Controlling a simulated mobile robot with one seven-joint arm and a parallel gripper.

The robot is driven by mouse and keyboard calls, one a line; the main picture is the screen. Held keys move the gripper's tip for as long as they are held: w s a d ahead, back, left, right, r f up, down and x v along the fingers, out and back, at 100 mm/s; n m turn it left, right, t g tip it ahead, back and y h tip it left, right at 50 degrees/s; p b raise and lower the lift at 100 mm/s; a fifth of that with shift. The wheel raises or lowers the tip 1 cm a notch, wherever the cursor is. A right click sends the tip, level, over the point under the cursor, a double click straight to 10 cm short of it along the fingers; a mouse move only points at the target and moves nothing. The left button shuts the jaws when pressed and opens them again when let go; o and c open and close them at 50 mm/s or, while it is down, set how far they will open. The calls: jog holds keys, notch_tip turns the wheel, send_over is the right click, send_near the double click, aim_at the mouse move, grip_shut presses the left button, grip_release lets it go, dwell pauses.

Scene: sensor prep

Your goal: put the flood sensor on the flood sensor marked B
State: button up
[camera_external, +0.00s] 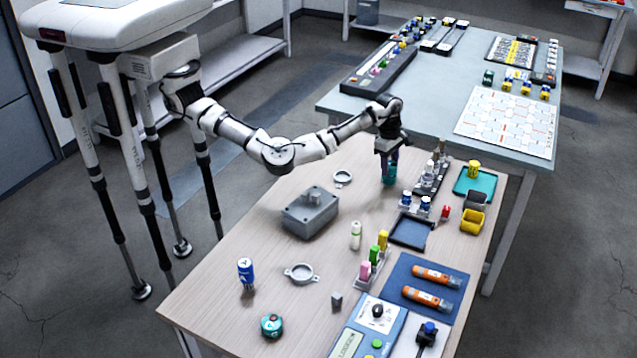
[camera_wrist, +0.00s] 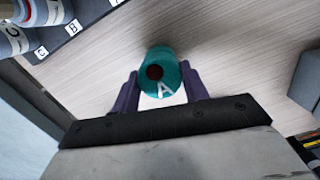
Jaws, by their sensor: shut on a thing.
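My gripper (camera_external: 388,160) is shut on a teal round flood sensor (camera_external: 389,174) near the far edge of the wooden table. In the wrist view the sensor (camera_wrist: 160,72) sits between the two purple fingers, with a white letter A and a dark round spot on its end. Whether it touches the table cannot be told. A similar teal round device (camera_external: 271,325), probably the other flood sensor, lies on the table at the near left, far from my gripper. Its letter is too small to read.
A rack (camera_external: 428,184) with lettered slots stands right of my gripper, close by. A grey box (camera_external: 311,212), a grey ring (camera_external: 301,272) and a blue-and-white cylinder (camera_external: 245,270) stand between the two teal devices. Bare wood lies around the near-left device.

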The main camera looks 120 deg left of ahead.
jog(key=shift+f, duration=0.2)
jog(key=o, duration=1)
jog(key=r, duration=0.4)
jog(key=s+r, duration=0.1)
jog(key=r, duration=0.3)
jog(key=r+b, duration=0.1)
jog(key=r, duration=0.3)
jog(key=shift+s+a+r, duration=0.1)
jog(key=shift+s+a, duration=0.05)
jog(key=shift+s, duration=0.05)
